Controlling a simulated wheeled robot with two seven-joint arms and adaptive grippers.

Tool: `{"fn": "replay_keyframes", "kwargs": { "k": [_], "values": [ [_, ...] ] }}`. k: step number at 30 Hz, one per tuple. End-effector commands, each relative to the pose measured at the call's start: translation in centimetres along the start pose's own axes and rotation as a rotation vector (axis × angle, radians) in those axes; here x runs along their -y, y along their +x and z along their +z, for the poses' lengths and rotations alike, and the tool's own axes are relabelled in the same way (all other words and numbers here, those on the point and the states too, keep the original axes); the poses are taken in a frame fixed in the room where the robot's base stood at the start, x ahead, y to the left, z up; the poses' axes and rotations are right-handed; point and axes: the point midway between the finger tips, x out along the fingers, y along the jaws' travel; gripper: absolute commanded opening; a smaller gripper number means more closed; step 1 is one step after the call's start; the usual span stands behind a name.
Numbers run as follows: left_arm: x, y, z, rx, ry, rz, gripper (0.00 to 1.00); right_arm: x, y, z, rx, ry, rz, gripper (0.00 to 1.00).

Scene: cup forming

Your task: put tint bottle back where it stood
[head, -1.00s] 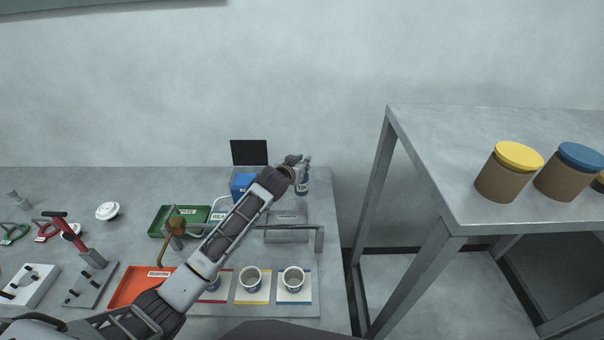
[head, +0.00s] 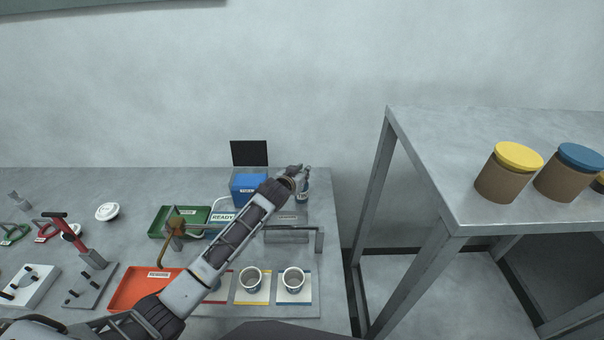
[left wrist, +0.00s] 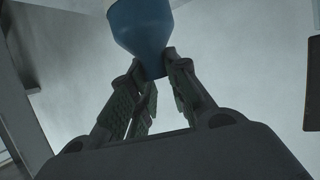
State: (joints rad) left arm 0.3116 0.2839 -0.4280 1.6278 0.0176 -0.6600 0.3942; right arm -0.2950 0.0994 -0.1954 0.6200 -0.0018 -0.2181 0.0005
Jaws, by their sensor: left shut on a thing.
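My left gripper (head: 299,173) is over the back right of the workbench. It also shows in the left wrist view (left wrist: 156,72), with its fingers closed on the narrow end of a blue tapering part, which I take to be the tint bottle (left wrist: 141,25). In the head view the bottle (head: 304,191) is small and partly hidden by the gripper. I cannot tell whether its base touches the bench. My right gripper is not in view.
A blue box (head: 243,186) and a dark screen (head: 249,153) stand left of the gripper. A grey metal fixture (head: 287,235) is in front. A tall table (head: 450,170) with lidded jars is at right.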

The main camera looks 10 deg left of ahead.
Motion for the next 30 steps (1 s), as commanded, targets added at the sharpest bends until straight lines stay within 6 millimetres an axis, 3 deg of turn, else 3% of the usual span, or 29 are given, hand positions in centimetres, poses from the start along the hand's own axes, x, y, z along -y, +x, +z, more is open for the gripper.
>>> {"fn": "replay_keyframes", "kwargs": {
  "k": [8,9,13,30],
  "values": [
    [-0.01,0.1,0.18,-0.001,0.0,0.0,0.0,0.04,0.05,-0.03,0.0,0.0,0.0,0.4],
    [0.0,0.09,0.19,0.0,0.0,0.0,0.23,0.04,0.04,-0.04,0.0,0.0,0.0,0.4],
    [0.01,0.09,0.19,0.0,0.0,0.0,0.39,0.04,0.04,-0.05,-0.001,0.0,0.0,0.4],
    [0.03,-0.45,0.01,0.0,0.0,0.0,0.39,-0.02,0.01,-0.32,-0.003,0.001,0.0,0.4]
  ]
}}
